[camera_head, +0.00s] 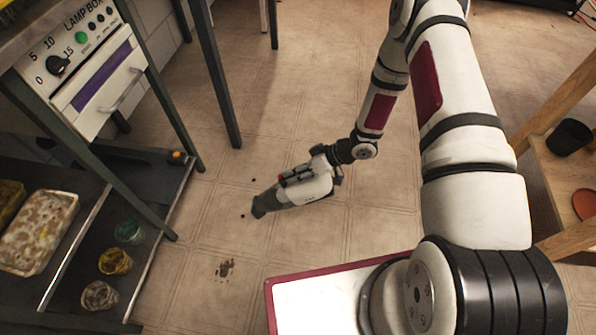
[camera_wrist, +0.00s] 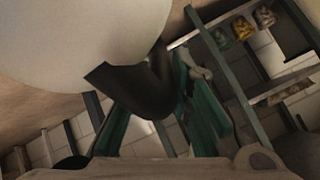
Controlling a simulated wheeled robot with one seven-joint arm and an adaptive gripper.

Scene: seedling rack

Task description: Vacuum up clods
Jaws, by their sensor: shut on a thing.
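My gripper (camera_head: 302,174) is shut on a hand vacuum (camera_head: 308,191) low over the tiled floor in the head view. The vacuum has a white body and a dark grey nozzle pointing down and left. In the wrist view its pale body (camera_wrist: 85,40) and a dark part (camera_wrist: 140,88) fill the upper left. Small dark clods lie on the floor near the nozzle: one above it (camera_head: 254,180) and one to its left (camera_head: 243,216). A patch of brown crumbs (camera_head: 225,268) lies lower left. I cannot tell whether the nozzle tip touches the floor.
The seedling rack (camera_head: 166,225) stands on the left, with jars (camera_head: 115,262) and a soiled tray (camera_head: 38,232) on its lower shelf. A control panel (camera_head: 98,85) is above. A wooden stand (camera_head: 560,180) with a dark pot (camera_head: 569,137) is at right. Open floor lies between.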

